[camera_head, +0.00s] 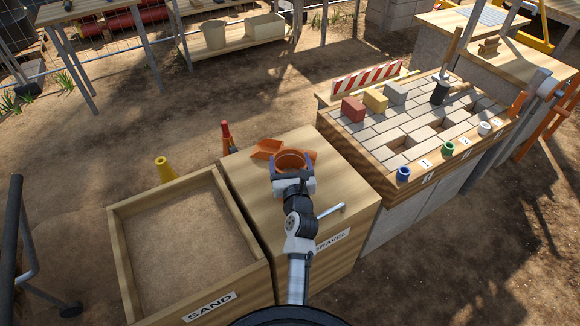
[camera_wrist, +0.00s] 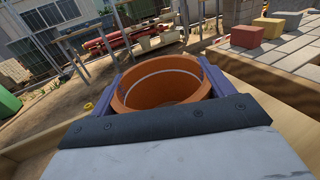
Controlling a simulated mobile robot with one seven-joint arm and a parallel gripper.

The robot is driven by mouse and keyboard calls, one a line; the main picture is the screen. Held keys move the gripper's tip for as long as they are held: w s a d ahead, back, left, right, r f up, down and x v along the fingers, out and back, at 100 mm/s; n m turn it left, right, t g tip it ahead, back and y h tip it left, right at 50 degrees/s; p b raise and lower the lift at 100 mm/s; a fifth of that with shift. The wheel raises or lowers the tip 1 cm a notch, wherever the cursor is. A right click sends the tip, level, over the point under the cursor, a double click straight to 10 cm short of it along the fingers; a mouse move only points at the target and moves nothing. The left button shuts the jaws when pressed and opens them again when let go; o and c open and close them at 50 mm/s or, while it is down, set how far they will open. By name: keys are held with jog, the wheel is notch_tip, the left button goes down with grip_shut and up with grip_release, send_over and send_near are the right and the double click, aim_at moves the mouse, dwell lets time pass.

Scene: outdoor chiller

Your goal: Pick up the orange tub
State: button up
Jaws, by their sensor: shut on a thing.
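The orange tub (camera_wrist: 163,83) is round and open at the top, with a pale ring inside. In the wrist view it sits between the two purple fingers of my gripper (camera_wrist: 165,85), one on each side. In the head view the tub (camera_head: 291,160) shows at the far end of my arm, above the gravel box, with my gripper (camera_head: 291,170) shut on it. The tub looks upright. I cannot tell whether its base touches the box lid. Its lower part is hidden by my gripper.
The wooden gravel box (camera_head: 345,183) has an orange scoop (camera_head: 266,149) on top behind the tub. An open sand box (camera_head: 190,240) stands left. A paved bench (camera_head: 400,125) with coloured bricks and small cups stands right.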

notch_tip(320, 180, up, 18)
jog(key=p, duration=0.1)
jog(key=shift+p, duration=0.4)
